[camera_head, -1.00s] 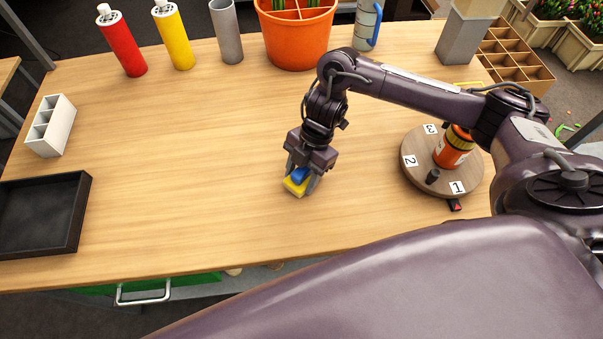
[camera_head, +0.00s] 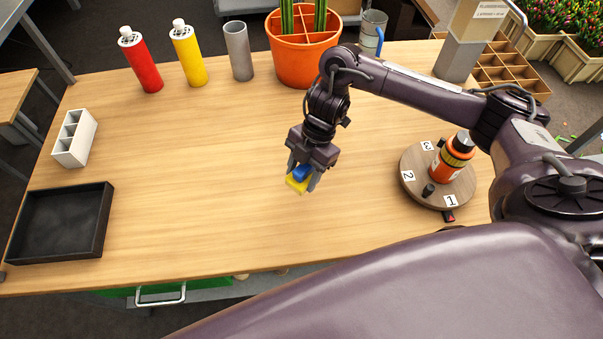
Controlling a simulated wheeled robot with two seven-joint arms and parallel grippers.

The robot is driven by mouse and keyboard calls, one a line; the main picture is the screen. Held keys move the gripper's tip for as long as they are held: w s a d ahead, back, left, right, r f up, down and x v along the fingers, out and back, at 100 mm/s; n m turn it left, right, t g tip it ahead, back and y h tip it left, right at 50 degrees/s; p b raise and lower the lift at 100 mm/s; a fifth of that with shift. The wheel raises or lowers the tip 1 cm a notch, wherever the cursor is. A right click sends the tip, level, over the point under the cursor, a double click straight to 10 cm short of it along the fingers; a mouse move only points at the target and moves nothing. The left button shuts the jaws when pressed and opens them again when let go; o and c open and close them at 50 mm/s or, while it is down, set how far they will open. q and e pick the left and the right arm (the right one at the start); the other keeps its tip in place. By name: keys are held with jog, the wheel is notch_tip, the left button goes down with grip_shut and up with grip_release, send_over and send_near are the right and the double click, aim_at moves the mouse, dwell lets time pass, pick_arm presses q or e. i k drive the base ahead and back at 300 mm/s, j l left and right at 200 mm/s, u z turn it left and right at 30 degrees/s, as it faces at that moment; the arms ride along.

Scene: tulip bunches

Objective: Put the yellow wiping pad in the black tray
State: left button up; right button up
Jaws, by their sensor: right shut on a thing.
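The yellow wiping pad (camera_head: 296,185) has a blue grip (camera_head: 302,172) on top. My right gripper (camera_head: 302,178) is shut on it, over the middle of the table. I cannot tell for sure whether the pad touches the wood or hangs just above it. The black tray (camera_head: 106,222) lies at the table's front left corner, well to the left of the gripper, and looks empty. My left gripper is not in view.
A white compartment holder (camera_head: 75,140) stands behind the tray. Red (camera_head: 141,62) and yellow (camera_head: 188,55) bottles, a grey cylinder (camera_head: 238,52) and an orange pot (camera_head: 304,62) line the back. A round turntable (camera_head: 410,188) with an orange bottle is at right. The wood between pad and tray is clear.

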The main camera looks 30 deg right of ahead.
aim_at(75, 224)
jog(key=i+j, duration=0.1)
jog(key=j, duration=0.35)
jog(key=i+j, duration=0.15)
jog(key=j, duration=0.3)
jog(key=i+j, duration=0.1)
jog(key=j, duration=0.4)
jog(key=i+j, duration=0.1)
jog(key=j, duration=0.35)
jog(key=i+j, duration=0.15)
jog(key=j, duration=0.3)
jog(key=i+j, duration=0.1)
jog(key=j, duration=0.35)
jog(key=z, duration=0.05)
